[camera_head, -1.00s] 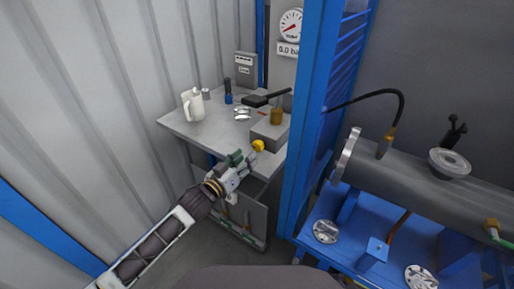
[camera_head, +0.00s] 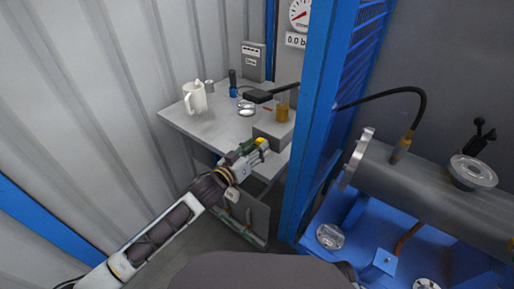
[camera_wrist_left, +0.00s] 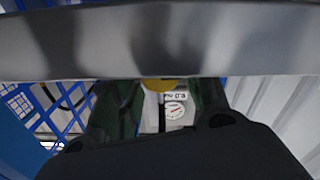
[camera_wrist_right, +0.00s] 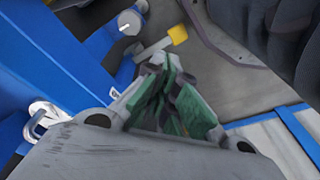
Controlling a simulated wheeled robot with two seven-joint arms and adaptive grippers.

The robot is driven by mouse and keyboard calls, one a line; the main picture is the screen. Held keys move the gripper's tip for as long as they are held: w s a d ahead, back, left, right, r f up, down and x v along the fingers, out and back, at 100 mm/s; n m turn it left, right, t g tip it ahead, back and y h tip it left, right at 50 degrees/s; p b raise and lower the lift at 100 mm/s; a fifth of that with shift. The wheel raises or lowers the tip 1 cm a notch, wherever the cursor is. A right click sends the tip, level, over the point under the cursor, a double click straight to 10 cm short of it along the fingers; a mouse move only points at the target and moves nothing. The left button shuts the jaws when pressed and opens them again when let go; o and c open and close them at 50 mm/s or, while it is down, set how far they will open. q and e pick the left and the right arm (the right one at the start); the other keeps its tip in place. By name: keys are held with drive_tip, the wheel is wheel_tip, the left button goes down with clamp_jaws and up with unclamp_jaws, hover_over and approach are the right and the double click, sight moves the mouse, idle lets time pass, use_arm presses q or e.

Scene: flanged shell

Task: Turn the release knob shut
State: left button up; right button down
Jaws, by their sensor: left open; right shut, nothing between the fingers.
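The release knob (camera_head: 262,143), small and yellow, sticks out from the front of a grey block (camera_head: 273,132) at the table's front edge. My left gripper (camera_head: 253,149) is open, with its fingertips at the knob. In the left wrist view the yellow knob (camera_wrist_left: 158,84) shows between the two dark green fingers, partly cut off by a wide grey surface. I cannot tell whether the fingers touch it. My right gripper (camera_wrist_right: 172,98) is shut and empty in its wrist view, low beside blue framework; it is not in the head view.
The table (camera_head: 208,128) carries a white jug (camera_head: 194,98), an amber cup-like piece (camera_head: 282,112) and a black-handled tool (camera_head: 260,96). A blue post (camera_head: 318,110) stands right of it. A dial gauge (camera_head: 300,13) hangs behind, above a 0.0 bar sign. A grey cylinder (camera_head: 420,180) lies on the right.

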use_arm(q)
drive_tip(key=c, duration=0.7)
drive_tip(key=shift+c, duration=0.2)
drive_tip(key=shift+m+p, duration=0.3)
drive_tip(key=shift+p, duration=0.2)
drive_tip(key=shift+m+p, duration=0.95)
drive_tip(key=shift+m, duration=0.15)
drive_tip(key=shift+m+p, duration=0.7)
drive_tip(key=shift+m, duration=0.1)
drive_tip(key=shift+m+p, duration=0.4)
drive_tip(key=shift+m, duration=0.2)
use_arm(e)
drive_tip(key=s+d+f, duration=0.1)
drive_tip(key=d+f, duration=0.1)
drive_tip(key=f, duration=0.5)
drive_tip(key=s+d+f, duration=0.1)
drive_tip(key=d+f, duration=0.1)
drive_tip(key=f, duration=0.5)
drive_tip(key=shift+s+t+h, duration=0.3)
drive_tip(key=shift+t, duration=0.1)
drive_tip(key=shift+d+f, duration=0.1)
use_arm(q)
drive_tip(key=o, duration=0.7)
